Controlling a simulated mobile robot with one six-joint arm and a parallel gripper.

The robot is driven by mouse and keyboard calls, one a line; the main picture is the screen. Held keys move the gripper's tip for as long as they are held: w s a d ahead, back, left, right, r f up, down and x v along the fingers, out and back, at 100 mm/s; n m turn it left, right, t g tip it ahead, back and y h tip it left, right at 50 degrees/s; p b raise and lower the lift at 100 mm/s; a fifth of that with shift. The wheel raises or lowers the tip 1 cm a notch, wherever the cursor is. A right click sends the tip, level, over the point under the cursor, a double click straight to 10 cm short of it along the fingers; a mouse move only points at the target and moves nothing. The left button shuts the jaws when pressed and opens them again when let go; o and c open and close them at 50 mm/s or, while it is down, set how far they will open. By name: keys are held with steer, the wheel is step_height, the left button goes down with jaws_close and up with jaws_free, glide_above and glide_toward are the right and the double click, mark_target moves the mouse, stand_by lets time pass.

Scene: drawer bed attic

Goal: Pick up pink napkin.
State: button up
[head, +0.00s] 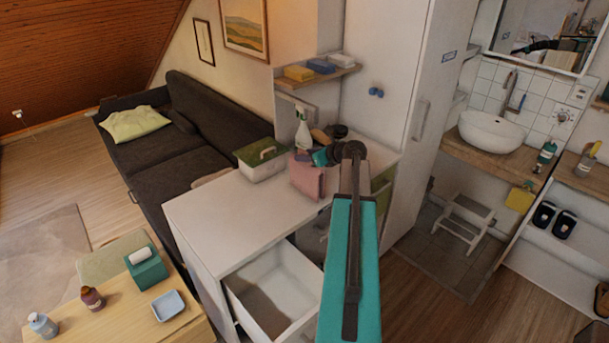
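The pink napkin (305,180) shows in the head view as a soft pink shape at the back right of the white cabinet top, left of my arm. My teal arm reaches up from the bottom of the picture to a dark wrist joint just right of the napkin. My gripper (318,158) appears to be at the napkin's upper right edge, small and partly hidden by the wrist. I cannot make out its fingers, or whether it touches or holds the napkin.
A spray bottle (303,130) and a green-lidded box (261,160) stand beside the napkin. The white cabinet top (235,208) is bare toward the front left. An open drawer (275,290) juts out below. A tall white cupboard (385,75) rises behind.

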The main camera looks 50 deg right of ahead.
stand_by(0.3)
jaws_close()
steer(key=shift+r, duration=0.2)
steer(key=shift+r+b, duration=0.9)
steer(key=shift+r, duration=0.55)
steer(key=s+a+r+b, duration=0.1)
steer(key=s+b, duration=0.1)
steer(key=s, duration=0.6)
steer(key=s+a+b, duration=0.2)
steer(key=s, duration=0.5)
steer(key=shift+s+r, duration=0.35)
steer(key=shift+s, duration=0.05)
